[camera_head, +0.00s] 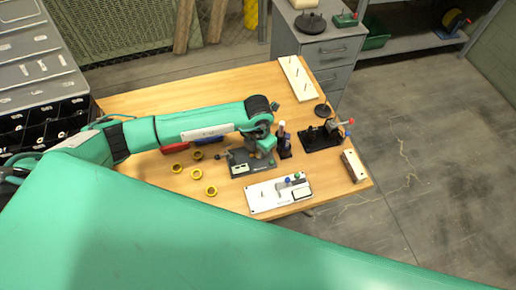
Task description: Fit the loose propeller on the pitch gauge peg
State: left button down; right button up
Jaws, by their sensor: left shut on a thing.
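My left gripper (262,148) reaches in from the left and points down over the middle of the table. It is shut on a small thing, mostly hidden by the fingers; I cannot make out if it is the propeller. Just below it is a dark grey device (241,169) with a pale panel, perhaps the pitch gauge. I cannot tell whether the held thing touches it. No peg shows clearly on it. My right gripper is not in view.
Several yellow rings (211,190) lie left of the device. A white board (268,208) with small parts is in front, a black fixture (316,141) to the right, a white pegged board (293,73) behind.

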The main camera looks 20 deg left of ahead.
pick_arm(q)
jog(key=c, duration=1.2)
grip_release()
jog(key=shift+c, duration=0.2)
notch_tip(320, 180, up, 18)
jog(key=b, duration=0.1)
jog(key=shift+f, duration=0.1)
